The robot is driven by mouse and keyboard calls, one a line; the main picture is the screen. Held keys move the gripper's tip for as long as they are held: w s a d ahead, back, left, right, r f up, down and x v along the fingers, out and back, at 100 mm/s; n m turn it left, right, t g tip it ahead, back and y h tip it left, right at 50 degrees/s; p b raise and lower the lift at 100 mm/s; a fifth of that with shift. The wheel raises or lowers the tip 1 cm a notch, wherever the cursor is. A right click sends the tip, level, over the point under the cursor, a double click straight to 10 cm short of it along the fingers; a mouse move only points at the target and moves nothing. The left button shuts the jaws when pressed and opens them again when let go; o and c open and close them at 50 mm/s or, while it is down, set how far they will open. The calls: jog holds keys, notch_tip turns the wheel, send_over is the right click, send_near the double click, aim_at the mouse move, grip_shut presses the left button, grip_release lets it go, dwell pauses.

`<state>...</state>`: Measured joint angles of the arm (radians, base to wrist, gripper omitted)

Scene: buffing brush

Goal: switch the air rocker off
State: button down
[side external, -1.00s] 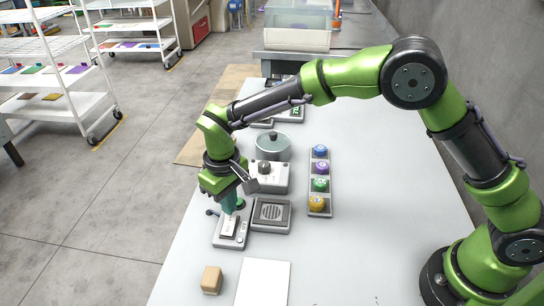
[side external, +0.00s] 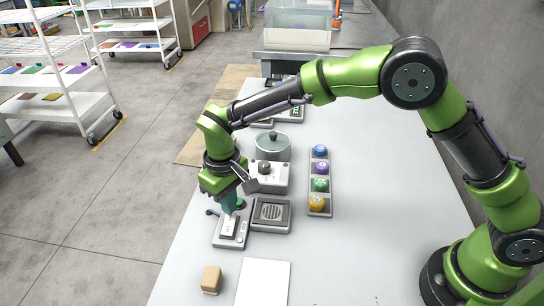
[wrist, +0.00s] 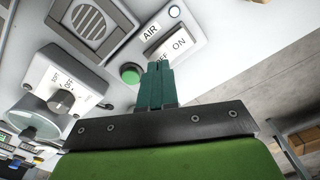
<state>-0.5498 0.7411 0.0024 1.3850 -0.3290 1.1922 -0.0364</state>
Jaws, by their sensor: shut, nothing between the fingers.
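The air rocker (wrist: 180,42) is a white switch marked ON and OFF, beside an AIR label, in the wrist view. In the side view its grey panel (side external: 231,240) lies near the table's left edge. My gripper (wrist: 158,68) has its teal fingers shut and empty. Its tips are at the OFF end of the rocker and hide part of that lettering. In the side view my gripper (side external: 230,210) points down over the far end of the rocker. I cannot tell whether the tips touch it or which way the rocker is tilted.
A green button (wrist: 130,73) sits close beside the fingers. A grey speaker-like grille box (side external: 271,214) and a dial box (side external: 268,177) stand nearby. A strip of coloured buttons (side external: 320,181) is to the right. A tan block (side external: 211,280) and a white sheet (side external: 263,283) lie in front.

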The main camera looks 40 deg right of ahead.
jog(key=shift+f, duration=1.05)
dwell(0.9)
jog(key=shift+r, duration=3.55)
jog(key=shift+f, duration=0.2)
jog(key=s+d+r+m+t+y, duration=0.1)
jog(key=s+d+r+m+t, duration=0.2)
jog(key=s+d+r, duration=0.4)
jog(key=s+d+r+m+t+y, duration=0.1)
jog(key=s+d+r+m+t, duration=0.3)
jog(key=s+d+r, duration=0.3)
jog(key=s+d, duration=0.5)
jog(key=d, duration=0.4)
jog(key=shift+s+r, duration=0.15)
jog(key=shift+s, duration=0.25)
